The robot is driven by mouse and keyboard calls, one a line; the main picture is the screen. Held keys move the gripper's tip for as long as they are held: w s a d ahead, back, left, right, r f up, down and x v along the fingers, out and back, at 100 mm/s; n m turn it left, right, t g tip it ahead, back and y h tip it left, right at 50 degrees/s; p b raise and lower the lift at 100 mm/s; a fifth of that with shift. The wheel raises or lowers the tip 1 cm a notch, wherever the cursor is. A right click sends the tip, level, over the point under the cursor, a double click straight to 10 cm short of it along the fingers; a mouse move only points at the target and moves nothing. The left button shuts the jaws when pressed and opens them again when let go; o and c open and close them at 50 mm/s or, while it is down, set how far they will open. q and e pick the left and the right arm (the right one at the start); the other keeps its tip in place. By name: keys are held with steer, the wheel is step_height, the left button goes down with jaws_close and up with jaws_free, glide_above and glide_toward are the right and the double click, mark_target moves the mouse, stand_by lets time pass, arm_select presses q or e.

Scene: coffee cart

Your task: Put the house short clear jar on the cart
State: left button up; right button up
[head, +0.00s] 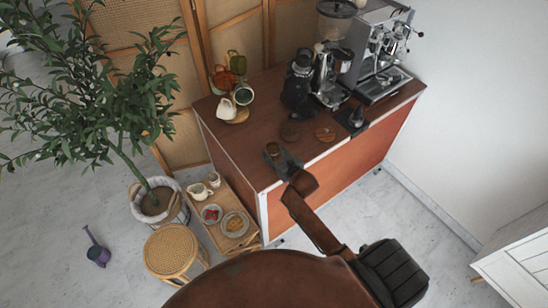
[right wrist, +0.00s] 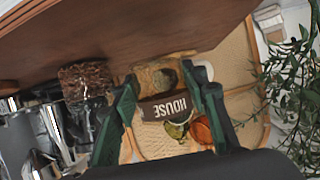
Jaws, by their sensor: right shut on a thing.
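The house short clear jar (right wrist: 165,107), with a dark HOUSE label, sits between the two fingers of my right gripper (right wrist: 165,118) in the right wrist view. In the head view the small jar (head: 272,149) shows at the tip of my right gripper (head: 284,163), which is shut on it. Both are over the near left part of the brown cart top (head: 258,170). I cannot tell whether the jar touches the cart top. Fingers and label hide part of the jar.
A coffee machine (head: 375,50) and a dark grinder (head: 297,85) stand at the back of the cart. Cups (head: 243,96) stand back left. A low shelf (head: 222,205) with dishes is left of the cart.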

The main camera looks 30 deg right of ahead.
mark_target(277, 160)
steer(key=shift+w+d+f, duration=0.1)
steer(key=shift+f, duration=0.8)
steer(key=shift+w+d+f, duration=0.1)
steer(key=shift+f, duration=0.8)
steer(key=shift+f, duration=0.1)
steer(key=o, duration=1.3)
steer(key=shift+s, duration=0.15)
steer(key=v, duration=1.1)
steer(key=shift+s+r, duration=0.25)
steer(key=shift+s, duration=0.1)
